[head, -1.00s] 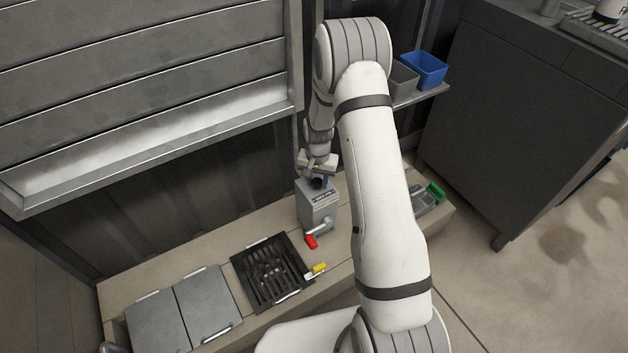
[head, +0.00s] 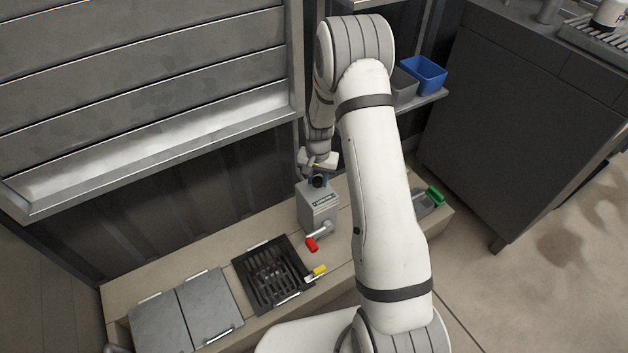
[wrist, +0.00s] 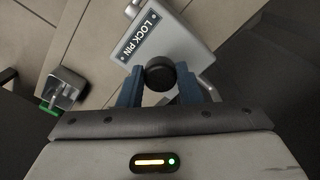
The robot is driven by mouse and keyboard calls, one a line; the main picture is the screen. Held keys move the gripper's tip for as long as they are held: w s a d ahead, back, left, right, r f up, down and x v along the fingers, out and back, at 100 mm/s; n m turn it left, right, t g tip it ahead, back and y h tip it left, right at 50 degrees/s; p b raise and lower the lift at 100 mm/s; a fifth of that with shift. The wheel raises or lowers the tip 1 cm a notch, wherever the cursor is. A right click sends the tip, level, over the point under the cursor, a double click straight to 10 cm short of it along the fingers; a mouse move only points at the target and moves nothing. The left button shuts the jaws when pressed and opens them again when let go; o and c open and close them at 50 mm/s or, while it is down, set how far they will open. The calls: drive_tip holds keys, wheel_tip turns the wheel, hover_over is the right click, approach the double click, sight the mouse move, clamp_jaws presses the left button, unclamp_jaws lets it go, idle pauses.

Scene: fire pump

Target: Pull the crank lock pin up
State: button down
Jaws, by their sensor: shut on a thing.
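The grey pump box (head: 318,207) stands on the bench in the head view. Its face with the LOCK PIN label (wrist: 140,38) shows in the wrist view. The lock pin's round black knob (wrist: 160,72) is between the two blue fingers of my gripper (wrist: 159,84), which are shut on it. In the head view my gripper (head: 318,178) is above the top of the box, with the dark knob between its fingers. The pin's shaft below the knob is hidden. The crank with its red grip (head: 312,244) is at the front of the box.
A black grate (head: 262,285) and grey lids (head: 190,312) lie on the bench to the left, with a yellow handle (head: 319,270) near the grate. A green-handled part (head: 434,197) is at the right. A shelf holds a blue bin (head: 424,75).

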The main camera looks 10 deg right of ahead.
sight(318, 180)
drive_tip(key=shift+d, duration=0.15)
drive_tip(key=c, duration=1)
unclamp_jaws()
drive_tip(key=shift+r, duration=0.1)
wheel_tip(318, 180, up, 8)
drive_tip(key=shift+f+p, duration=0.1)
drive_tip(key=shift+p, duration=1.05)
